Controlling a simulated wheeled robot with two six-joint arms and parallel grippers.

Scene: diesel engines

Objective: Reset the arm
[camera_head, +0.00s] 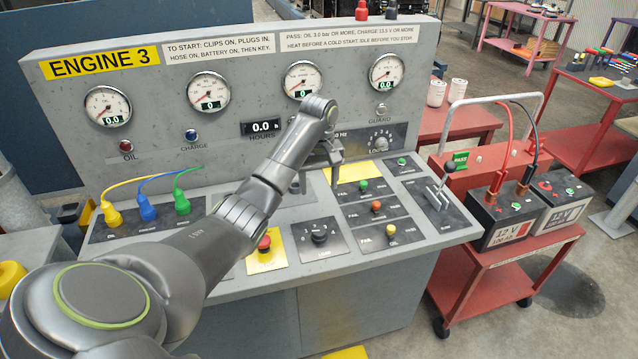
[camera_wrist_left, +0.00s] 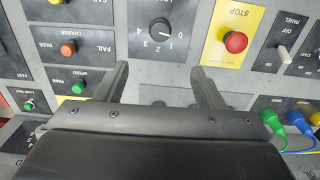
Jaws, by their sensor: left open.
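My left arm (camera_head: 215,230) reaches in from the lower left over the sloping panel of the Engine 3 console (camera_head: 330,265). My left gripper (camera_head: 320,168) is above the panel, below the hours display. In the left wrist view its two fingers (camera_wrist_left: 160,90) stand apart with nothing between them. Beyond the fingertips are the black numbered rotary knob (camera_wrist_left: 160,28) and the red stop button (camera_wrist_left: 235,41) on its yellow plate. The arm hides part of the panel in the head view. My right gripper is not in view.
The console's upright back carries several round gauges (camera_head: 108,106). Yellow, blue and green plugs (camera_head: 148,211) sit at the panel's left. Pass/fail buttons (camera_head: 376,206) and a lever (camera_head: 438,190) are at its right. A red cart (camera_head: 500,272) with batteries (camera_head: 500,218) stands to the right.

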